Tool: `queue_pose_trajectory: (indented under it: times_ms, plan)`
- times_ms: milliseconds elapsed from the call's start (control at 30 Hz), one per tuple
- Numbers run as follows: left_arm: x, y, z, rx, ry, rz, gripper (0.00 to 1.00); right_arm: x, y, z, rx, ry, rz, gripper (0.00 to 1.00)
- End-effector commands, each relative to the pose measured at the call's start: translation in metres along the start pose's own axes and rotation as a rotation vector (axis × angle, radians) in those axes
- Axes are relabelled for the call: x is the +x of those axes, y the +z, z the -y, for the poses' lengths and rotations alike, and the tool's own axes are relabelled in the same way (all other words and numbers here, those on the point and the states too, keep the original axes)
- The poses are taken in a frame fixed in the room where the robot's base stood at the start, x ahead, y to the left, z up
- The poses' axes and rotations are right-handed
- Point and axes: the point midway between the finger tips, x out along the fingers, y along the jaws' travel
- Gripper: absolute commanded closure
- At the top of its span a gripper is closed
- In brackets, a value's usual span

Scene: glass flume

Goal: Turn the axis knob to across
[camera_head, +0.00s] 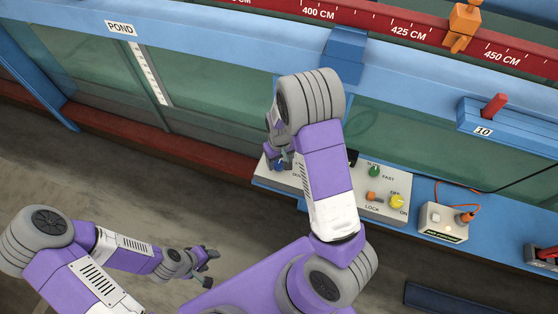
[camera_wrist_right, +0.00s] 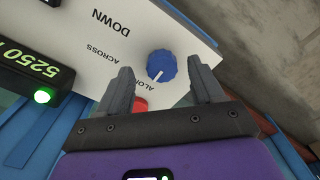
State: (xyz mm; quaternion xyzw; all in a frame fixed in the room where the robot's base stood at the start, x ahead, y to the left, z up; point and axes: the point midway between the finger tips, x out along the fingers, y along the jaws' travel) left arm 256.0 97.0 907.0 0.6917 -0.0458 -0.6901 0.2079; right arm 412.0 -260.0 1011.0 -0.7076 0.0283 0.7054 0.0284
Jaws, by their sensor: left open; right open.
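The axis knob (camera_wrist_right: 161,66) is blue with a white pointer line. It sits on the white control panel (camera_wrist_right: 180,28), and its pointer is toward the partly hidden label beginning "ALO". The labels ACROSS and DOWN are further around it. My right gripper (camera_wrist_right: 163,85) is open, with one finger on each side of the knob in the picture; I cannot tell whether either touches it. In the head view the knob (camera_head: 279,166) shows as a small blue patch by my right gripper (camera_head: 277,158). My left gripper (camera_head: 211,268) is open and empty above the floor, away from the panel.
A red button (camera_wrist_right: 140,104) is partly hidden by my right gripper's finger. A display with a green lamp (camera_wrist_right: 43,96) is beside the panel. The glass flume rises behind.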

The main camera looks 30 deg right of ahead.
Motion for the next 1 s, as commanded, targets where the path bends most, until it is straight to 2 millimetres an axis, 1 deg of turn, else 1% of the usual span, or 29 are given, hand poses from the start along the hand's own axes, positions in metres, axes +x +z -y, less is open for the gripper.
queue_pose_trajectory:
  times_ms: [33,100,200,467,500,767,800,867,1000]
  plan:
    - [0.000,-0.001,0.000,0.000,0.000,-0.002,0.49,0.008,0.000,0.000,-0.001,0.001,0.001,0.33]
    - [0.000,-0.001,0.000,0.000,0.000,-0.003,0.49,0.015,0.000,0.000,-0.002,0.000,0.001,0.33]
    - [0.000,-0.001,0.000,0.001,0.000,-0.002,0.49,0.021,-0.001,0.000,-0.002,0.000,-0.001,0.33]
    - [0.000,-0.001,0.000,0.001,0.000,-0.002,0.49,0.022,-0.001,0.001,-0.002,0.000,-0.002,0.33]
    - [0.000,-0.001,0.000,0.001,0.000,-0.002,0.49,0.022,-0.001,0.001,-0.002,0.000,-0.002,0.35]
    - [0.000,-0.001,0.000,0.001,0.000,-0.002,0.49,0.022,-0.001,0.001,-0.002,0.000,-0.001,0.75]
    - [0.000,-0.001,0.000,0.001,0.000,-0.002,0.49,0.022,0.000,0.001,-0.001,-0.001,-0.001,0.81]
    - [0.000,-0.001,0.000,0.001,0.000,-0.002,0.49,0.022,0.000,0.000,-0.001,-0.001,0.000,0.89]
    - [0.000,-0.001,0.000,0.001,0.000,-0.002,0.49,0.022,0.000,0.000,0.001,-0.001,0.000,0.89]
